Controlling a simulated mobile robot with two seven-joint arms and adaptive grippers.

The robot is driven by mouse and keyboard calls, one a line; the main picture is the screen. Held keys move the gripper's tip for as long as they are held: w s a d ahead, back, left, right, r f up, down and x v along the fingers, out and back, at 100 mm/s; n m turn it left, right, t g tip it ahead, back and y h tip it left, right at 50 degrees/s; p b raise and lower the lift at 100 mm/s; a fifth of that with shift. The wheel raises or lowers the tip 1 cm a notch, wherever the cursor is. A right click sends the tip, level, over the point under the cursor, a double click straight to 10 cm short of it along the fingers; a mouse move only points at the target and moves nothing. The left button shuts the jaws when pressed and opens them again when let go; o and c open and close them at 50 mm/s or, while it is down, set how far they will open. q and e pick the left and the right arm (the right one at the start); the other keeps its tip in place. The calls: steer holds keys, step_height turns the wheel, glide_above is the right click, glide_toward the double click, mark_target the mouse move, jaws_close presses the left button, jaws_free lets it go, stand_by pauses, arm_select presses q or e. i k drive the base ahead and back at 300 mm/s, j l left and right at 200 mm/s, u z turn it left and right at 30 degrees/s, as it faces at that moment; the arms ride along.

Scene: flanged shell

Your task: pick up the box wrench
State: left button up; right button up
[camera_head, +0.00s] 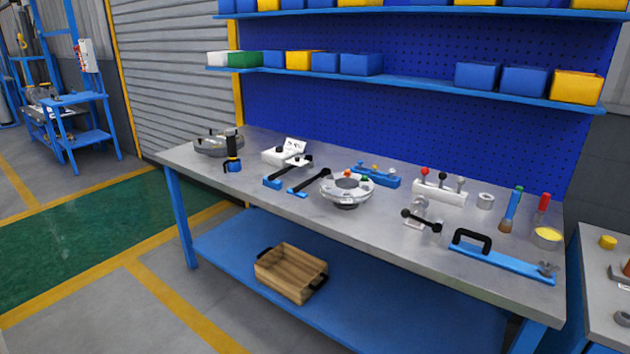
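No gripper of mine shows in this view. The box wrench cannot be told for certain at this size. Two long black-handled tools with blue ends lie left of centre on the grey workbench (230,185): one tool (290,169) farther back and another tool (311,182) closer to the front. A short black bar with round ends (421,220) stands near the front edge, right of centre. A round metal flanged shell (347,189) with small coloured knobs sits between the black-handled tools and this bar. Nothing is being held in view.
A blue plate with a black handle (500,258) lies at the front right, near a yellow-topped can (547,238). A white block with levers (440,190) stands behind. A wooden crate (291,273) sits on the lower shelf. Blue bins (361,64) line the shelf above.

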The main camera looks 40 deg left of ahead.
mark_target(324, 172)
steer(key=u, duration=1.7)
steer(key=i+l+u, duration=0.1)
steer(key=i, duration=0.45)
steer(key=i+l+u, duration=0.1)
steer(key=i+l, duration=0.15)
steer(key=i, duration=0.25)
steer(key=i+l+u, duration=0.1)
steer(key=i+l, duration=0.15)
steer(key=i, duration=0.25)
steer(key=i+z, duration=0.2)
steer(key=i, duration=0.15)
steer(key=i+j+z, duration=0.2)
steer(key=i, duration=0.15)
